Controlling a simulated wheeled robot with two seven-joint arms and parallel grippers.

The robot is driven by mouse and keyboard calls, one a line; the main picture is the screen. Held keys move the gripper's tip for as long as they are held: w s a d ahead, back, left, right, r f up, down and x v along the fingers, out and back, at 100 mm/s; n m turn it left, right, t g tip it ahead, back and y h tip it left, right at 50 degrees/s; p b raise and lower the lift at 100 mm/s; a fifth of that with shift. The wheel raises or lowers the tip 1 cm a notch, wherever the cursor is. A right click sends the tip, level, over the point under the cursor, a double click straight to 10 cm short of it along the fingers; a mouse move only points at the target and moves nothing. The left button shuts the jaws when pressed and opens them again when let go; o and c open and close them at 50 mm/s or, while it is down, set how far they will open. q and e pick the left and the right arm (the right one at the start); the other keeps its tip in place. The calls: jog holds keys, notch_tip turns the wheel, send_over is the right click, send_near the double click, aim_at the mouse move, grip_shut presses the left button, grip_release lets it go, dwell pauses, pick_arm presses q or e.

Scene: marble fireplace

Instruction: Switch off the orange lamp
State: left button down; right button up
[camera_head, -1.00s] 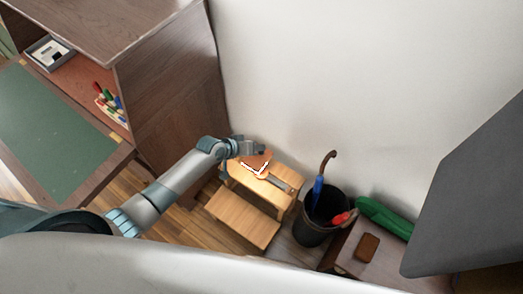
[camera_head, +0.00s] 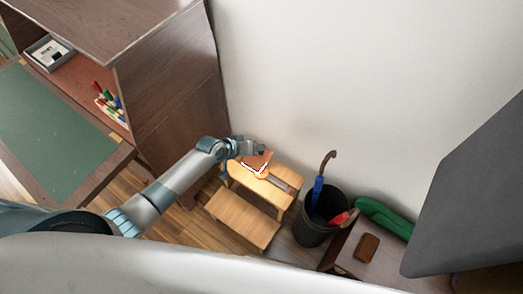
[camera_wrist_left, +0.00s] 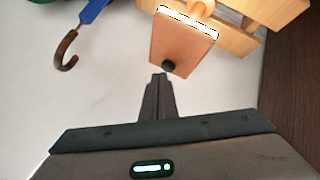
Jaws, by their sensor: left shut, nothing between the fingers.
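The orange lamp (camera_head: 256,163) stands on a small wooden step stool (camera_head: 243,222) by the wall. A bright white edge shows under its shade, and it looks lit. In the left wrist view the lamp's shade (camera_wrist_left: 183,42) faces me with a round black knob (camera_wrist_left: 168,66) on it. My left gripper (camera_head: 261,151) is at the lamp's far side, beside the wall. In the left wrist view its shut, empty fingertips (camera_wrist_left: 159,77) are just short of the knob; I cannot tell whether they touch it. My right gripper is not in view.
A dark bin (camera_head: 318,222) with a blue umbrella (camera_head: 318,190) stands right of the stool. A low table with a brown block (camera_head: 368,247) and a green object (camera_head: 385,217) is further right. A wooden desk (camera_head: 165,90) stands to the left. A grey panel (camera_head: 470,200) fills the right edge.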

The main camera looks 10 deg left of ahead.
pick_arm(q)
jog(key=shift+f, duration=0.15)
jog(key=shift+f+b, duration=0.3)
dwell(0.3)
jog(key=shift+r+p, duration=0.4)
jog(key=shift+p, duration=0.15)
notch_tip(320, 180, up, 6)
jog(key=p, duration=0.6)
dwell(0.3)
